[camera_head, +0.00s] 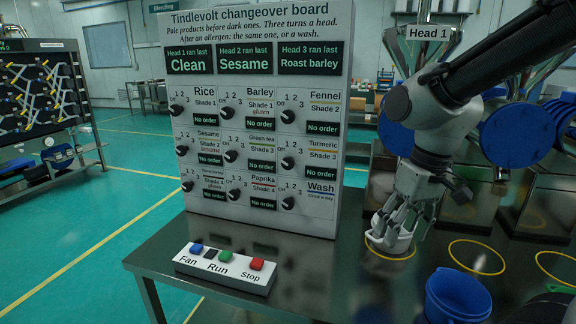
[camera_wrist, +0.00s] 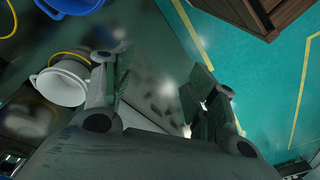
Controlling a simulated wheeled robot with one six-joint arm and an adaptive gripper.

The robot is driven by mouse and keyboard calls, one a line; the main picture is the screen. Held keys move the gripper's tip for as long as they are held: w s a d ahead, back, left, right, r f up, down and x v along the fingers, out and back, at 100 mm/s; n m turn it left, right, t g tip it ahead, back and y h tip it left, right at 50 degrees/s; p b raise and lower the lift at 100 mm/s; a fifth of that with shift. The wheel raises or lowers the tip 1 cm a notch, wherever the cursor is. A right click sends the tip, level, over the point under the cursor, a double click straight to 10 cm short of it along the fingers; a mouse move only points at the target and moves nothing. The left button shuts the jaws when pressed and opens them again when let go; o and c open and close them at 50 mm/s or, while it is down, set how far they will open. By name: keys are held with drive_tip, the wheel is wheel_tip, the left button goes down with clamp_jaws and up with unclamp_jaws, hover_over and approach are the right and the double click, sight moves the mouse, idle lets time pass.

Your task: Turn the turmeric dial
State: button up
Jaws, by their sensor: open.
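The turmeric dial (camera_head: 288,163) is a black round knob on the white changeover board, at the right end of the middle row. Its label reads Turmeric, Shade 3, with a dark "No order" plate below. Its pointer is too small to read surely. My gripper (camera_head: 391,232) hangs low to the right of the board, fingers downward and apart from the dial. In the wrist view my gripper (camera_wrist: 152,75) is open, with nothing seen between its fingers. The dial does not show in the wrist view.
A white handled bowl (camera_head: 390,243) stands close by my gripper, inside a yellow ring. A blue bowl (camera_head: 456,297) stands at the front right. A Fan, Run and Stop button box (camera_head: 226,268) lies before the board (camera_head: 262,215). Other similar dials surround the turmeric one.

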drive_tip(key=w+a+f+t+y, duration=0.1)
drive_tip(key=w+a+f, duration=0.3)
drive_tip(key=a, duration=0.6)
drive_tip(key=w+a+f+t+y, duration=0.1)
drive_tip(key=w+a+f, duration=0.3)
drive_tip(key=a, duration=0.6)
drive_tip(key=w+a+f+t+y, duration=0.1)
drive_tip(key=w+a+f+t, duration=0.2)
drive_tip(key=w+a, duration=0.3)
drive_tip(key=shift+w+a+f+n+y, duration=0.15)
drive_tip(key=shift+a+f, duration=0.15)
drive_tip(key=shift+a, duration=0.45)
drive_tip(key=shift+a+f+n+y, duration=0.1)
drive_tip(key=shift+a+f, duration=0.2)
drive_tip(key=shift+a, duration=0.45)
drive_tip(key=shift+w+a+f+n+y, duration=0.15)
drive_tip(key=shift+a+f, duration=0.15)
drive_tip(key=shift+a, duration=0.45)
drive_tip(key=w+a+m+t, duration=0.1)
drive_tip(key=w+a+t, duration=0.2)
drive_tip(key=m+t+h, duration=0.4)
drive_tip(key=t+h, duration=0.4)
drive_tip(key=t, duration=0.1)
approach(288, 165)
drive_tip(key=w, duration=0.5)
drive_tip(key=w+d, duration=0.1)
drive_tip(key=w, duration=0.4)
drive_tip(key=shift+w+d, duration=0.2)
drive_tip(key=shift+d, duration=0.1)
drive_tip(key=c, duration=1.1)
